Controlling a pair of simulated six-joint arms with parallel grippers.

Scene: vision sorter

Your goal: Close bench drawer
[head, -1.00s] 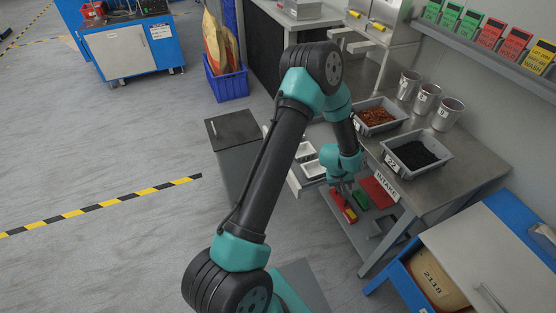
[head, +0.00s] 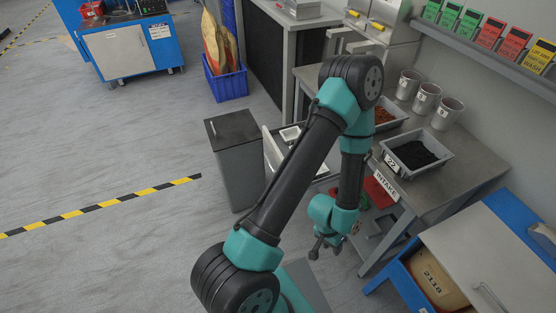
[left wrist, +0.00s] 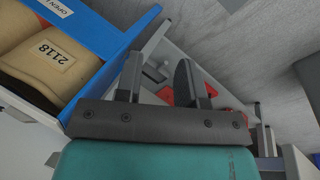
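The bench drawer (head: 271,153) stands pulled out from the left side of the steel workbench (head: 462,165). White trays (head: 290,134) show inside it. My left arm crosses in front and hides much of the drawer, including any handle. My left gripper (head: 326,248) hangs low, nearer the camera than the drawer and apart from it. In the left wrist view the two fingers of this gripper (left wrist: 157,78) are apart with nothing between them. My right gripper is in neither view.
A grey bin cabinet (head: 234,155) stands just left of the drawer. At lower right, a blue cabinet holds a sack marked 2118 (head: 433,277); the sack also shows in the left wrist view (left wrist: 45,62). Red bins (head: 378,190) lie on the bench's lower shelf. Floor at left is clear.

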